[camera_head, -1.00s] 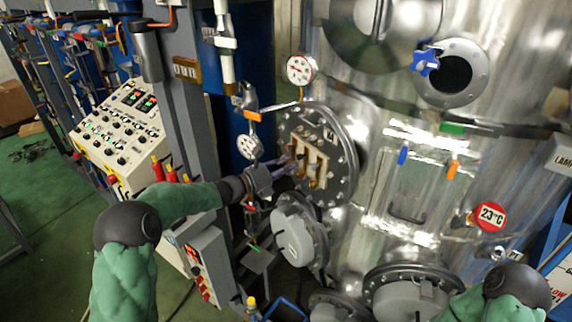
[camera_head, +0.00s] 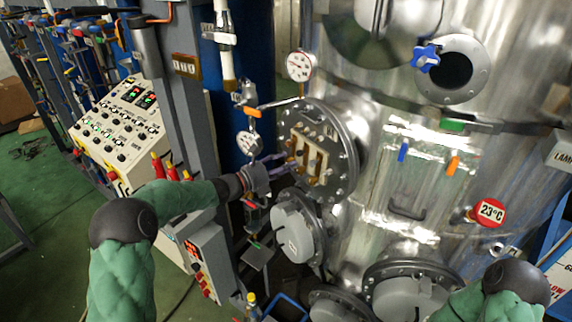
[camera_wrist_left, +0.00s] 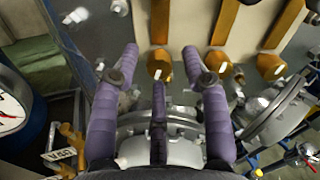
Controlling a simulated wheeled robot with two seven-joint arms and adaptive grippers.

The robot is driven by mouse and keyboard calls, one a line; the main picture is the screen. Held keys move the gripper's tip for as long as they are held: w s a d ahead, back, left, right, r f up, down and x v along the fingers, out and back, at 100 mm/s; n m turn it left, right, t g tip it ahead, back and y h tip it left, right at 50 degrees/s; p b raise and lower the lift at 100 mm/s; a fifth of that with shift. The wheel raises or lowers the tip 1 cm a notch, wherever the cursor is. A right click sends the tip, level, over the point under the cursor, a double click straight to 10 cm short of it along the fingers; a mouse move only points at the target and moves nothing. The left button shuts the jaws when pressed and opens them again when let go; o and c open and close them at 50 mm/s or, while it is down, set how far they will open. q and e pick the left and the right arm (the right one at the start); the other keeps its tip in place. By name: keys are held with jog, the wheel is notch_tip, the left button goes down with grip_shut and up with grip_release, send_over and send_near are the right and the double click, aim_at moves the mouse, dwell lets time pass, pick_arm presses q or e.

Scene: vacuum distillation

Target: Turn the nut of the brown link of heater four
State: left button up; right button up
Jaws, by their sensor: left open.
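A round grey flange (camera_head: 347,160) on the steel tank carries a pale terminal plate with upright brown links (camera_head: 320,160). In the left wrist view, several brown links (camera_wrist_left: 225,22) end in brass nuts (camera_wrist_left: 217,62). I cannot tell which link belongs to heater four. My left gripper (camera_head: 287,166) is open just in front of the plate's left side. In the wrist view, the purple fingers of the left gripper (camera_wrist_left: 160,62) spread around the leftmost visible nut (camera_wrist_left: 160,66), with no clear contact. My right gripper is out of view; only its arm shows at lower right.
Dial gauges (camera_head: 299,66) and (camera_head: 249,143) sit above and left of the flange, beside an orange-handled valve (camera_head: 251,112). A grey round cover (camera_head: 295,235) lies close below the left gripper. A control panel (camera_head: 120,125) stands at left.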

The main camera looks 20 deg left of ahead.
pick_arm(q)
jog(key=v, duration=1.1)
jog(key=shift+s, duration=0.1)
